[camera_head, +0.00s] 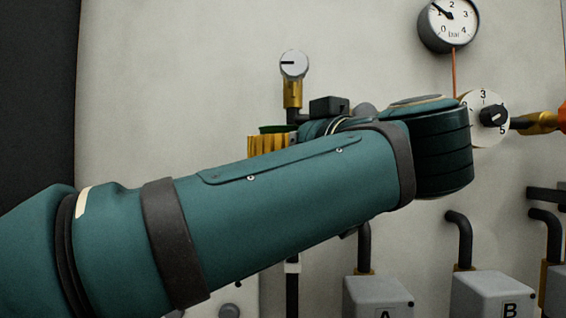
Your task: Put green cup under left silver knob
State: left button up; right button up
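A silver knob (293,64) with a dark pointer mark sits on a brass valve (293,94) on the wall. Below it and slightly left is a dark green round rim (280,129), which may be the green cup. Its lower part is hidden behind a gold ribbed piece and my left arm. My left arm crosses the picture from the left, bends at the right and folds back toward the valve. A dark block (328,106) shows there; I cannot tell whether it is part of my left gripper. The fingertips are hidden. My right gripper is not in view.
The gold ribbed piece (267,145) is just above my arm. A pressure gauge (449,24) and a numbered white dial (487,117) are on the wall at right. Grey boxes marked A (377,297) and B (492,295) stand at the bottom right with dark pipes.

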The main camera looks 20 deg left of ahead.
pick_arm(q)
jog(key=shift+w+f, duration=0.2)
jog(key=shift+s+d+r, duration=0.15)
jog(key=shift+s, duration=0.25)
jog(key=o, duration=1)
jog(key=shift+w+f, duration=0.2)
jog(key=shift+f, duration=0.05)
jog(key=shift+s, duration=0.1)
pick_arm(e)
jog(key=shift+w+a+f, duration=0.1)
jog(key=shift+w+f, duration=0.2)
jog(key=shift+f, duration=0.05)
pick_arm(q)
jog(key=shift+r, duration=0.1)
jog(key=shift+r, duration=0.2)
jog(key=v, duration=1.2)
jog(key=shift+f, duration=0.1)
